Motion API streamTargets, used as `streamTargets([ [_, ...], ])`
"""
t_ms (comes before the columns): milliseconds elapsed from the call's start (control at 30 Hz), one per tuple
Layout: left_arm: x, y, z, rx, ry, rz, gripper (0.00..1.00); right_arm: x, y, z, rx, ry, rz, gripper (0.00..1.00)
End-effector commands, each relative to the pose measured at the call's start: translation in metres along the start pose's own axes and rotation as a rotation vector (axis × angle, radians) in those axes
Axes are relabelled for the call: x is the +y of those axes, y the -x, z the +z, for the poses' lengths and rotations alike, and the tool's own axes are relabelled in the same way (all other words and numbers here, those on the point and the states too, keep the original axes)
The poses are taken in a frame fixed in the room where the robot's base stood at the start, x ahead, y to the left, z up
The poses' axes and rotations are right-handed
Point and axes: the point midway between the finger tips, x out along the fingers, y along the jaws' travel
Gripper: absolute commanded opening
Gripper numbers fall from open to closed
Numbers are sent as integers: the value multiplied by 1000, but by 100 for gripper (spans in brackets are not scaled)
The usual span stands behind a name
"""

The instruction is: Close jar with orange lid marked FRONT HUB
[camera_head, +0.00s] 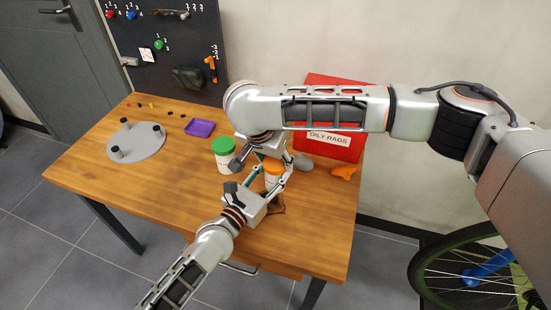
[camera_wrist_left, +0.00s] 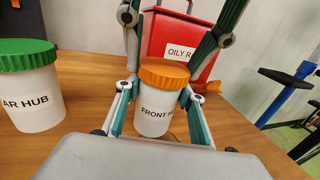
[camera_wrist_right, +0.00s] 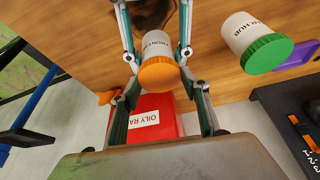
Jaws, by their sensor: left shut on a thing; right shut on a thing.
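The white FRONT HUB jar (camera_wrist_left: 152,121) stands upright on the table, with its orange lid (camera_wrist_left: 164,72) sitting on its mouth. The lid looks level; I cannot tell how tightly it is seated. My left gripper (camera_head: 268,188) comes from the front, with its fingers shut on the jar's body. My right gripper (camera_head: 270,160) reaches in from the back and is shut on the orange lid. In the right wrist view the orange lid (camera_wrist_right: 158,74) lies between the right fingers, and the jar (camera_wrist_right: 156,45) shows beyond it. In the head view the grippers partly hide the jar.
A green-lidded jar (camera_head: 224,157) stands close on the left. A red OILY RAGS bin (camera_head: 325,160) is behind, with an orange object (camera_head: 344,173) beside it. A purple tray (camera_head: 199,128) and a grey round plate (camera_head: 135,143) are farther left. The table's front left is clear.

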Motion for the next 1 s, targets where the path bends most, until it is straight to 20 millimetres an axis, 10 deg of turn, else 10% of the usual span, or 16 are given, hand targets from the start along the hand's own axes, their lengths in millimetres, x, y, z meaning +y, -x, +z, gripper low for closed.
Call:
streamTargets([
  [400, 1, 0, 0, 0, 0, 1, 0, -4, -2, 3, -1, -621, 270, 35],
  [867, 1, 0, 0, -1, 1, 2, 0, -5, -2, 0, -3, -704, 289, 34],
  [933, 1, 0, 0, -1, 1, 2, 0, -5, -2, 0, -3, -704, 289, 61],
  [1000, 1, 0, 0, -1, 1, 2, 0, -5, -2, -1, -3, -704, 289, 62],
])
